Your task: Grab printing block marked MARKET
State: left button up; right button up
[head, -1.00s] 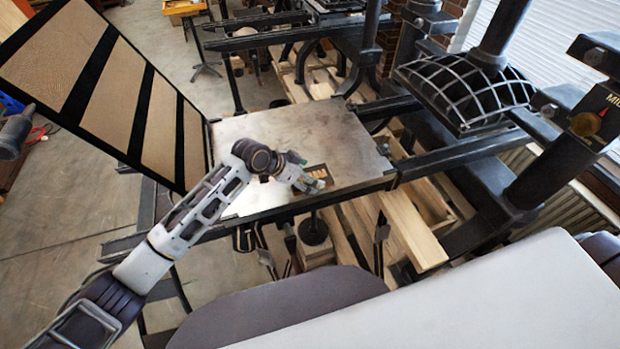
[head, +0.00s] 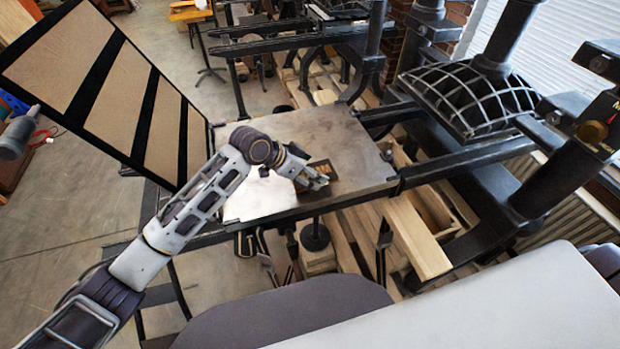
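A small dark printing block (head: 322,168) with gold lettering lies on the grey metal press bed. Only part of the lettering shows, so I cannot read the whole word. My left gripper (head: 320,183) is low over the bed, at the block's near side, and covers part of it. The gripper is small and its fingers overlap the block, so I cannot tell whether they are open or touching it. My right gripper is not in view.
The metal press bed (head: 349,145) is otherwise clear. A hinged frame with tan panels (head: 60,60) stands raised at its left. A black press head with a grid (head: 470,98) and posts stand at the right. Wooden beams (head: 415,238) lie below the bed.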

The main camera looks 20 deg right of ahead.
pick_arm(q)
jog(key=shift+r, duration=2.75)
